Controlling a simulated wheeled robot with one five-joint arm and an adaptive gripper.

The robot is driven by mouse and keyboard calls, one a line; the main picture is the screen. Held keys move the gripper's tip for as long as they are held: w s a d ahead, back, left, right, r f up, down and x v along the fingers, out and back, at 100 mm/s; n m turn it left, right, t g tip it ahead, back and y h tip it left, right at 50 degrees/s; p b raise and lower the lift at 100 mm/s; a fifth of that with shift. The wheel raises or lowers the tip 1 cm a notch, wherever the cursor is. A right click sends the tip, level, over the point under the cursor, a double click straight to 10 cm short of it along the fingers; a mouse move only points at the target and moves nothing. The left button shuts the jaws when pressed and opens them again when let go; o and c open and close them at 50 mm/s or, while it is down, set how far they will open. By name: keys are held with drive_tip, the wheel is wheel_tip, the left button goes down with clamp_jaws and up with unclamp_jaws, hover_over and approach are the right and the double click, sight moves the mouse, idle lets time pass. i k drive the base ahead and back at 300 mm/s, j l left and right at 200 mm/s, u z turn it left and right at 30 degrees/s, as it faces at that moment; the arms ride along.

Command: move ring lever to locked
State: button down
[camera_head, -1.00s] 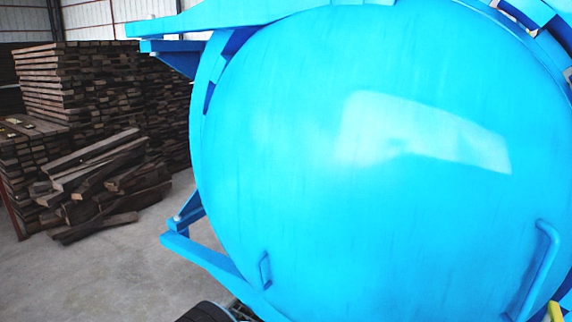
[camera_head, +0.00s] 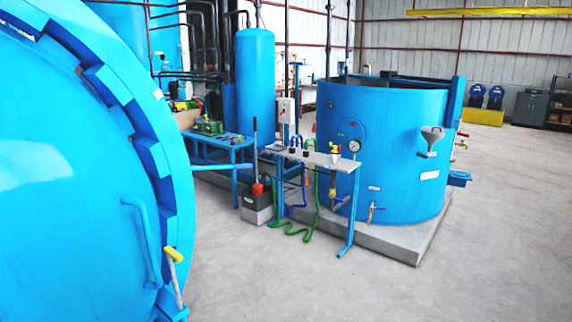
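The big blue round autoclave door (camera_head: 70,190) fills the left side of the head view, with blocky lugs along its ring (camera_head: 125,110). A curved blue handle (camera_head: 143,240) is fixed on the door near its right edge. Just right of it, low on the ring, a lever with a yellow grip (camera_head: 174,255) stands up on a pale rod, tilted slightly. I take it to be the ring lever; I cannot tell its locked position from here. The bottom of its rod meets a blue bracket at the lower edge. My gripper is not in view.
A narrow bench (camera_head: 320,160) with valves and hoses stands beyond the door, beside a grey box (camera_head: 257,208) with a red-based pump handle. A large blue tank (camera_head: 385,150) with a gauge stands on a concrete slab (camera_head: 415,240). The floor at front right (camera_head: 480,275) is clear.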

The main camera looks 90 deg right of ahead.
sight(234, 166)
drive_tip(key=z, duration=5.8)
drive_tip(key=i+j+u, duration=0.15)
drive_tip(key=i+u, duration=0.25)
drive_tip(key=i+j+u, duration=0.1)
drive_tip(key=i+u, duration=0.55)
drive_tip(key=u, duration=0.15)
drive_tip(key=i+l+u, duration=0.2)
drive_tip(key=u, duration=0.2)
drive_tip(key=i+j+u, duration=0.2)
drive_tip(key=i+u, duration=0.25)
drive_tip(key=i, duration=0.2)
drive_tip(key=i+u, duration=0.4)
drive_tip(key=i, duration=0.3)
drive_tip(key=i+l+u, duration=0.25)
drive_tip(key=i+u, duration=0.2)
drive_tip(key=i, duration=0.2)
